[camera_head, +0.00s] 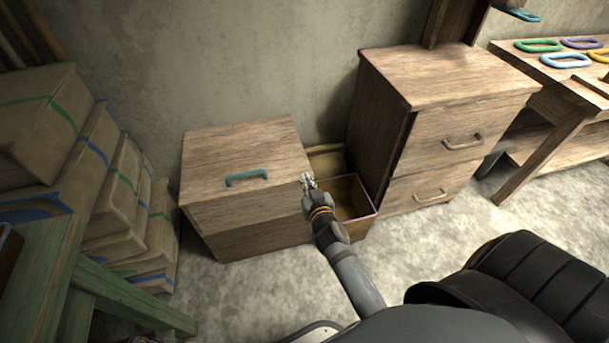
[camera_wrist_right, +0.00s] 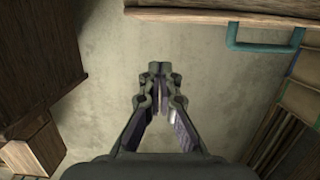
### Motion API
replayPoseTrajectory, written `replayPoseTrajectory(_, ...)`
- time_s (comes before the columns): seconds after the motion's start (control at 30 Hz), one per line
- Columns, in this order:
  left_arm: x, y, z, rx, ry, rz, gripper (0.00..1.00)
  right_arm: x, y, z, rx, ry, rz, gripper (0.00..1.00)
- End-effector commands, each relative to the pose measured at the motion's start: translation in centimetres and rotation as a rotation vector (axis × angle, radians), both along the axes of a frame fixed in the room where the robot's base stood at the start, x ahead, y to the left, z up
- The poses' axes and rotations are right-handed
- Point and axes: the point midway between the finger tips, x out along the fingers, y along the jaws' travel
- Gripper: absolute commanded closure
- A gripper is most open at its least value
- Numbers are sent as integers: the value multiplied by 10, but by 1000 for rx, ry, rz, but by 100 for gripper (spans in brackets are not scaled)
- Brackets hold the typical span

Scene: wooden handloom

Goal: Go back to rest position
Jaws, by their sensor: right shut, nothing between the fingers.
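My right gripper (camera_head: 307,180) is shut and empty. In the head view it appears by the right edge of a low wooden chest with a teal handle (camera_head: 246,178), in front of an open box. I cannot tell whether it touches either one. In the right wrist view my right gripper (camera_wrist_right: 160,68) has its fingertips together with nothing between them, over a bare pale surface. The teal handle (camera_wrist_right: 262,46) shows at the upper right there, apart from the fingers. My left gripper is not in view.
The low chest (camera_head: 240,148) and open box (camera_head: 356,191) stand beside a taller two-drawer cabinet (camera_head: 440,80). Stacked sacks (camera_head: 120,190) and a green wooden frame (camera_head: 45,275) are at the left. A table (camera_head: 585,75) with coloured rings is at the right. Bare floor (camera_head: 240,295) lies in front.

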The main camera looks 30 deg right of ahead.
Motion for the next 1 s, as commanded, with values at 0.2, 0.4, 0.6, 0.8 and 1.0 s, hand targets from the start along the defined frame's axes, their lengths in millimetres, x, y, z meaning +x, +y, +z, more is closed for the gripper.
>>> replayPoseTrajectory(0.2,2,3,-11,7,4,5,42,-43,8,13,1,-4,1,100)
replayPoseTrajectory(0.4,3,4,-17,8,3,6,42,-56,11,17,-1,-8,1,100)
replayPoseTrajectory(0.6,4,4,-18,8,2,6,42,-56,11,17,-1,-9,1,100)
replayPoseTrajectory(0.8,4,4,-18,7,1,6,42,-59,4,9,0,36,-21,100)
replayPoseTrajectory(1.0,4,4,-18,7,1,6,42,-103,-24,-60,24,433,-105,100)
